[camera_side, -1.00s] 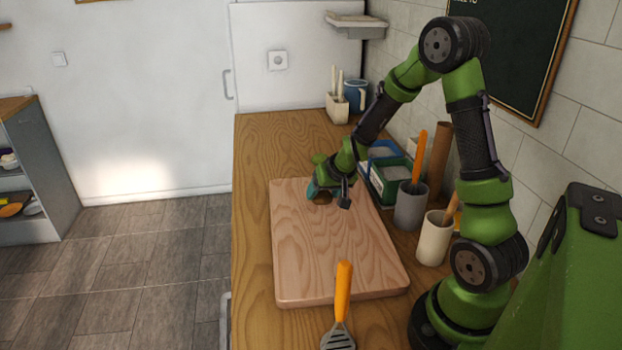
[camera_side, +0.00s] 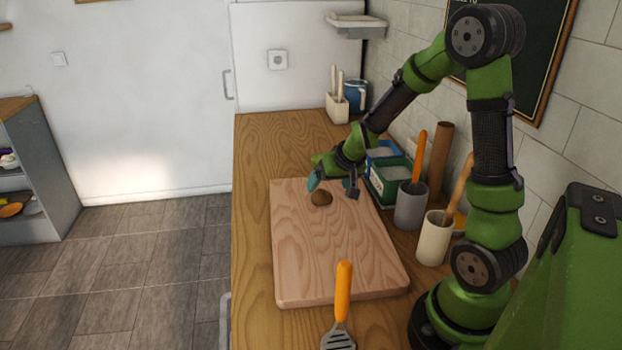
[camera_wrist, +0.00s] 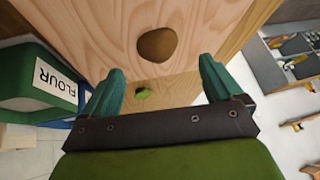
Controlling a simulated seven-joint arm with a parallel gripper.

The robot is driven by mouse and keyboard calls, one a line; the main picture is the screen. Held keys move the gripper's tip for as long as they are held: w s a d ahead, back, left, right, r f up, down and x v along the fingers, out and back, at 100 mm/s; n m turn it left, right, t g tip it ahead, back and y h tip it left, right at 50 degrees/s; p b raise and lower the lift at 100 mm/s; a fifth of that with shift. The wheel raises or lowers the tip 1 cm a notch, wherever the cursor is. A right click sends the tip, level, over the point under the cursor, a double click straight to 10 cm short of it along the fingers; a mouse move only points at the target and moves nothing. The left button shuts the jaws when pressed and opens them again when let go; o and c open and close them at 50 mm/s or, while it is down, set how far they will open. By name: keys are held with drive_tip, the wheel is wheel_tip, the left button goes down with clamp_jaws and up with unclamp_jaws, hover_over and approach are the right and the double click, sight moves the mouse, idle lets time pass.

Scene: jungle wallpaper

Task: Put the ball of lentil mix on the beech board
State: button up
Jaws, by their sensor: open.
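The ball of lentil mix (camera_side: 321,198) is a small brown lump resting on the far part of the beech board (camera_side: 335,250). In the wrist view the ball (camera_wrist: 157,45) lies on the board (camera_wrist: 100,25), ahead of the fingertips and apart from them. My gripper (camera_side: 332,184) is just above and behind the ball in the side view. Its two teal fingers (camera_wrist: 158,80) are spread with nothing between them. A small green bit (camera_wrist: 143,93) shows on the wood between the fingers in the wrist view; I cannot tell what it is.
Blue and green boxes (camera_side: 390,180), one labelled flour in the wrist view, stand right of the board. A grey cup (camera_side: 411,208) and a cream cup (camera_side: 434,240) hold utensils. An orange-handled spatula (camera_side: 343,290) lies at the near edge.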

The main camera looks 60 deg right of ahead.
drive_tip(key=s+a+r+n+y, duration=0.1)
drive_tip(key=s+a+r+y, duration=0.1)
drive_tip(key=s+a+r, duration=0.5)
drive_tip(key=s+a+r+n+t+y, duration=0.1)
drive_tip(key=s+a+r+n+y, duration=0.1)
drive_tip(key=s+a+r, duration=0.5)
drive_tip(key=a+r, duration=0.1)
drive_tip(key=a, duration=0.5)
drive_tip(key=shift+s+a+r+n+y, duration=0.2)
drive_tip(key=shift+a+r+n+y, duration=0.1)
drive_tip(key=shift+a+r, duration=0.05)
